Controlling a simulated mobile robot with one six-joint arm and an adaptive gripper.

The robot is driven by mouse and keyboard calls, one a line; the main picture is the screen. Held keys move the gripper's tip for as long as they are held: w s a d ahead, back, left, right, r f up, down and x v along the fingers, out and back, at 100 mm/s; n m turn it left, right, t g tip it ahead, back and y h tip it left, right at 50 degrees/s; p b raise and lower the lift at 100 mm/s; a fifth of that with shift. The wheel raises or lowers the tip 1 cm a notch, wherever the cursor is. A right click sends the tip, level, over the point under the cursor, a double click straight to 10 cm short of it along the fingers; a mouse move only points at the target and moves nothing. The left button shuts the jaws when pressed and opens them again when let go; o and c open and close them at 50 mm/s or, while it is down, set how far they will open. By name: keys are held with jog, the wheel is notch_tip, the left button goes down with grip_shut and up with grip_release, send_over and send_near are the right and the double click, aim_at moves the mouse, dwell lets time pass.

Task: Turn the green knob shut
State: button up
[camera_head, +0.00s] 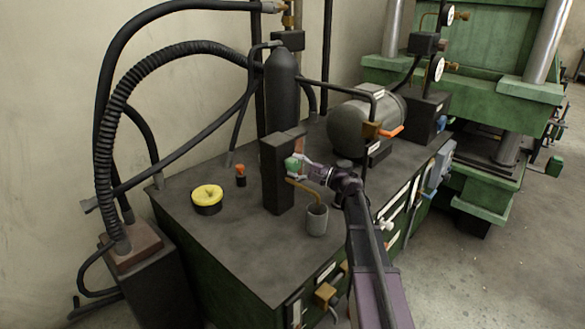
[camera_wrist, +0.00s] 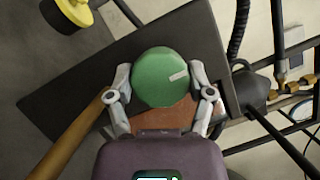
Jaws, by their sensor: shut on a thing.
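The green knob (camera_head: 292,165) is on the side of a dark upright block (camera_head: 274,178) on the bench top. In the head view my gripper (camera_head: 303,168) reaches the knob from the right. A brass spout (camera_head: 303,188) comes from the block below the knob, above a grey cup (camera_head: 317,219).
A yellow-topped round item (camera_head: 207,197) and a small orange-topped item (camera_head: 241,176) stand on the bench left of the block. A grey motor (camera_head: 362,126) and an orange handle (camera_head: 389,132) are behind my arm. Black hoses (camera_head: 108,130) arch at the left.

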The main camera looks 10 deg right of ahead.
jog(key=shift+s+f, duration=0.1)
jog(key=shift+s, duration=0.05)
jog(key=o, duration=1.1)
jog(key=shift+d, duration=0.1)
